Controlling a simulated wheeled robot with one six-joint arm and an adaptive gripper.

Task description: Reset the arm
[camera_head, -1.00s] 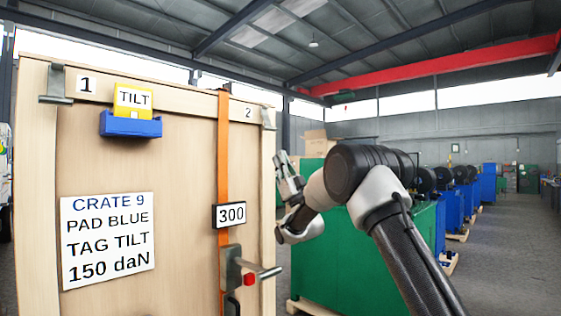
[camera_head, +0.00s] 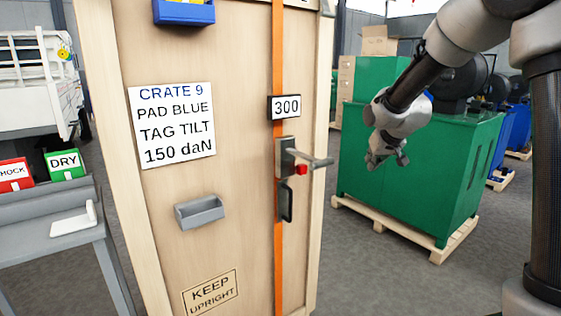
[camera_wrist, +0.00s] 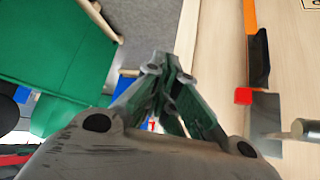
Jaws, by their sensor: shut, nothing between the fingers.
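My gripper (camera_head: 384,160) hangs at the right in the head view, pointing down and slightly left. It is in front of the green cabinet and to the right of the wooden crate, apart from both. In the wrist view my gripper (camera_wrist: 166,60) shows its fingers drawn together with nothing between them. The wooden crate (camera_head: 240,180) carries a sign (camera_head: 172,125) reading CRATE 9, PAD BLUE, TAG TILT, 150 daN. An orange strap (camera_head: 279,235) runs down it, with a display (camera_head: 285,107) reading 300 and a tensioner (camera_head: 290,160) with a handle and red button.
A green cabinet (camera_head: 400,180) on a pallet (camera_head: 400,235) stands behind my gripper. A grey bench (camera_head: 60,225) at the left holds a red SHOCK box (camera_head: 15,175) and a green DRY box (camera_head: 66,165). A grey tray (camera_head: 200,211) is on the crate. Open floor lies between crate and cabinet.

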